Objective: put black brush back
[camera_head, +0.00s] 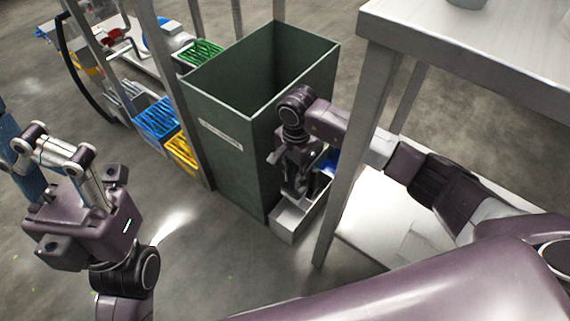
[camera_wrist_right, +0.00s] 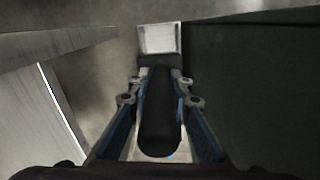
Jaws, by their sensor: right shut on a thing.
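The black brush shows as a dark rounded handle (camera_wrist_right: 158,108) between my right fingers in the right wrist view. My right gripper (camera_head: 292,188) is shut on it and points down over a narrow steel box (camera_head: 287,222). The pale end of the box (camera_wrist_right: 160,38) also shows beyond the brush in the wrist view. I cannot tell whether the brush's lower end is inside the box or above it. In the head view, my gripper hides the brush. My left gripper (camera_head: 22,152) is at the left edge, far from the box, with its fingers partly cut off.
A tall green bin (camera_head: 225,150) stands directly left of the steel box. A table leg (camera_head: 345,165) rises close on the right, under a grey tabletop (camera_head: 475,50). Blue (camera_head: 157,118), yellow (camera_head: 183,153) and green (camera_head: 200,52) crates stand behind. The floor in front is clear.

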